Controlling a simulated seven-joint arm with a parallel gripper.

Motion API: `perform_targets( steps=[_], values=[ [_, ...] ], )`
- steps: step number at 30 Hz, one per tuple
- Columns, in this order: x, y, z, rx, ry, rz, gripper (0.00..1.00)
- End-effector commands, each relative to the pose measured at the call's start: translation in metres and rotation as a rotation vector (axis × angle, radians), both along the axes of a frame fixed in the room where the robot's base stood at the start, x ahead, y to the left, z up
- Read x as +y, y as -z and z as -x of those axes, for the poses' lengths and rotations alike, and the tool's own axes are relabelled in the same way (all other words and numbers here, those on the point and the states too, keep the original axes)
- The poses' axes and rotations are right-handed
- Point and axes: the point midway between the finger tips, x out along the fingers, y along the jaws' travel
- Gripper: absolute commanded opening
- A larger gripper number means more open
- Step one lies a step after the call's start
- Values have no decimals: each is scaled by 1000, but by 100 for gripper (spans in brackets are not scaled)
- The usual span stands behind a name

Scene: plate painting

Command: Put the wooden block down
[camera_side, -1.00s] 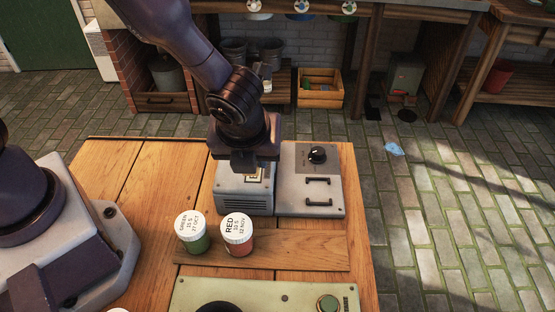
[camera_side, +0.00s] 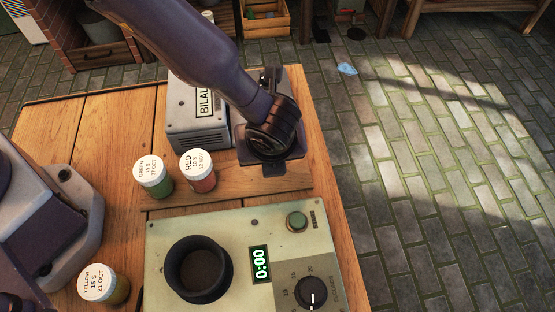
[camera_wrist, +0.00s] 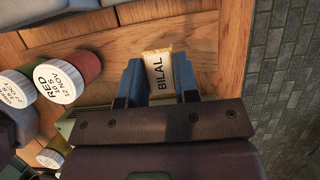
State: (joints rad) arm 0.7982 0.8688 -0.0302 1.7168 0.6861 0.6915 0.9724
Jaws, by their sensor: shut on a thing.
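My gripper (camera_wrist: 158,68) is shut on a small wooden block (camera_wrist: 157,80) with a white label reading BILAL, held between its blue fingers in the wrist view. The block appears over the wooden bench top; I cannot tell whether it touches it. In the side view my gripper (camera_side: 274,168) points down near the right end of the flat wooden board (camera_side: 232,186), right of the grey box (camera_side: 192,125). Its fingers and the block are hidden there by my wrist.
Green (camera_side: 155,179) and red (camera_side: 198,175) jars with white lids stand on the board. A yellow jar (camera_side: 103,285) is at front left. A pale green panel (camera_side: 235,225) with a dark cup, timer and dial lies in front. The bench's right edge is close to my gripper.

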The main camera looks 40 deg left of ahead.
Motion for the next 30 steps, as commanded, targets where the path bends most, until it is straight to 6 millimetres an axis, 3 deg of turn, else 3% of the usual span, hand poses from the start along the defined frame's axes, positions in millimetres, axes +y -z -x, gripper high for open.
perform_targets(
  steps=[8,14,26,27,30],
  values=[
    [-11,23,-14,0,1,-2,3],
    [-10,49,-13,0,1,-2,3],
    [-11,54,-13,0,0,0,3],
    [-11,54,-14,-1,0,1,33],
    [-11,53,-14,-1,0,1,54]
  ],
)
